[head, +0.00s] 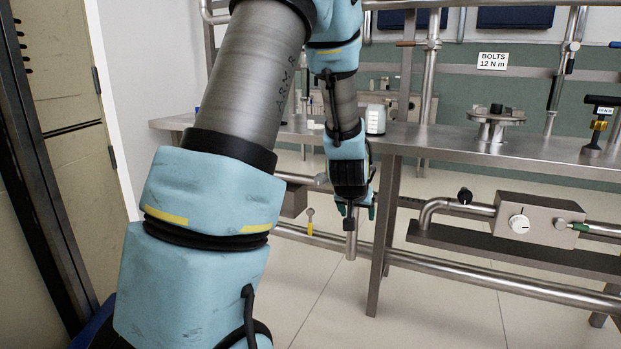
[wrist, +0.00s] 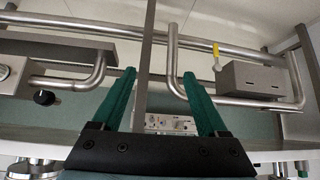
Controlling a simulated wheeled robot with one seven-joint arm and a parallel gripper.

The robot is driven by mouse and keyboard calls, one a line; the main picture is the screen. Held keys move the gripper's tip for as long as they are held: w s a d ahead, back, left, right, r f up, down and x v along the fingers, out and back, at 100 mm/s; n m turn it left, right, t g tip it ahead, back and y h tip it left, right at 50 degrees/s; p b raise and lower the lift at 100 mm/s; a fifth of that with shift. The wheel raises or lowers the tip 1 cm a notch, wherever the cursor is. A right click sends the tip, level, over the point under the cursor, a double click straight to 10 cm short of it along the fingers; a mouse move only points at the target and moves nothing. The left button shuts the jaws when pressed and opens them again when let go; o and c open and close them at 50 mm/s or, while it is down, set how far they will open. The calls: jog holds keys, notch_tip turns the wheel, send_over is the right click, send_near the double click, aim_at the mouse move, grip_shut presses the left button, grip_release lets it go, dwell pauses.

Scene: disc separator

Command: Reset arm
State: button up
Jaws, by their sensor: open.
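My gripper (head: 357,211) hangs below my blue arm, pointing down in front of the steel bench's leg area. In the wrist view my gripper (wrist: 159,74) shows two green fingers spread apart, with no object held between them. A grey vertical post (wrist: 143,60) shows between the fingers; I cannot tell how far behind them it is. My arm covers the left middle of the head view and hides part of the bench.
The steel bench (head: 455,145) runs across the back, with a round flanged part (head: 496,118) on top. A grey valve box (head: 535,222) and pipes sit below it. A yellow-handled valve (head: 310,222) is left of my gripper. Open floor (head: 440,300) lies in front.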

jog(key=s+a+r+n+g+y, duration=0.1)
jog(key=s+a+n+g+y, duration=0.35)
jog(key=s+a, duration=1.5)
notch_tip(320, 180, up, 27)
jog(key=m+g+h+p, duration=0.2)
jog(key=p, duration=2.4)
jog(key=shift+d+f+p, duration=0.15)
jog(key=shift+d+p, duration=0.2)
jog(key=shift+c, duration=0.2)
